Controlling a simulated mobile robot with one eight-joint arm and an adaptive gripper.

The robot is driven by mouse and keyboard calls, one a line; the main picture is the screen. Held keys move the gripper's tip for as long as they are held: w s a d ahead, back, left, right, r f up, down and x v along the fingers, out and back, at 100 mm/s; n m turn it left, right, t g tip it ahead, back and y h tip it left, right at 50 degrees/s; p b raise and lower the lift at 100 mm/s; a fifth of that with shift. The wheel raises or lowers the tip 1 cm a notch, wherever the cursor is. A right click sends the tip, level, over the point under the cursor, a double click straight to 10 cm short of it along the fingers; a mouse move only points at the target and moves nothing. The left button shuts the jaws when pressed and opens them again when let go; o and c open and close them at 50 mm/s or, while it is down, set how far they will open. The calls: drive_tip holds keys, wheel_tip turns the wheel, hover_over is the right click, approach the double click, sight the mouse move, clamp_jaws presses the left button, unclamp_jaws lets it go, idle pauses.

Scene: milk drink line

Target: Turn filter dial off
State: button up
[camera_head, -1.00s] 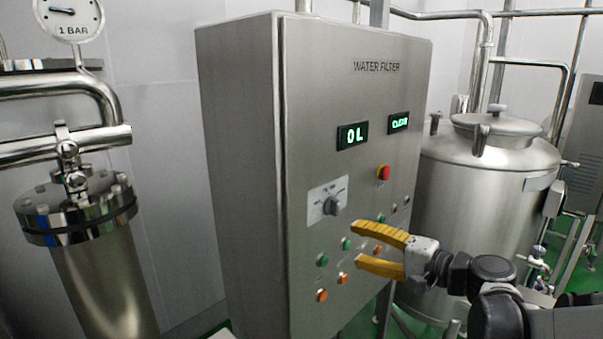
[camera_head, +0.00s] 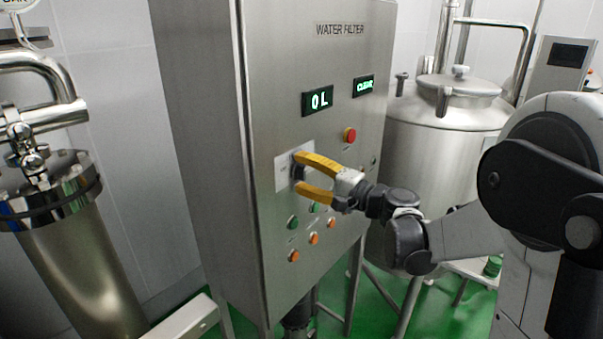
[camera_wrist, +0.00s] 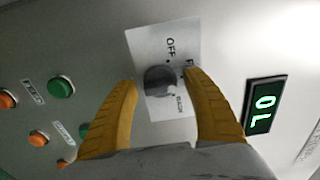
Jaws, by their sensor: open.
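The filter dial is a dark grey knob on a white label plate on the front of the steel WATER FILTER cabinet (camera_head: 200,110). In the wrist view the dial (camera_wrist: 158,81) sits between the two yellow fingers of my gripper (camera_wrist: 162,88), with "OFF" printed on the plate (camera_wrist: 150,45) beside it. In the head view my gripper (camera_head: 296,176) is open at the plate (camera_head: 284,172), its fingers above and below the dial, which they partly hide. I cannot tell whether either finger touches the dial. Its pointer direction is unclear.
A red button (camera_head: 349,135) sits above right of my gripper. Several green and orange buttons (camera_head: 293,222) lie just below it. Displays read "0L" (camera_head: 318,101) and "CLEAR" (camera_head: 363,86). A steel tank (camera_head: 440,115) stands right of the cabinet, a filter vessel (camera_head: 80,260) left.

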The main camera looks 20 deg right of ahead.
drive_tip(key=c, duration=1.2)
drive_tip(key=shift+o, duration=0.2)
drive_tip(key=shift+n, duration=0.4)
drive_tip(key=n+b, duration=0.2)
drive_tip(key=n, duration=0.2)
drive_tip(key=shift+n, duration=0.4)
drive_tip(key=n+b, duration=0.1)
drive_tip(key=n, duration=0.5)
drive_tip(key=shift+n, duration=0.3)
drive_tip(key=o, duration=1.2)
drive_tip(key=shift+c, duration=0.2)
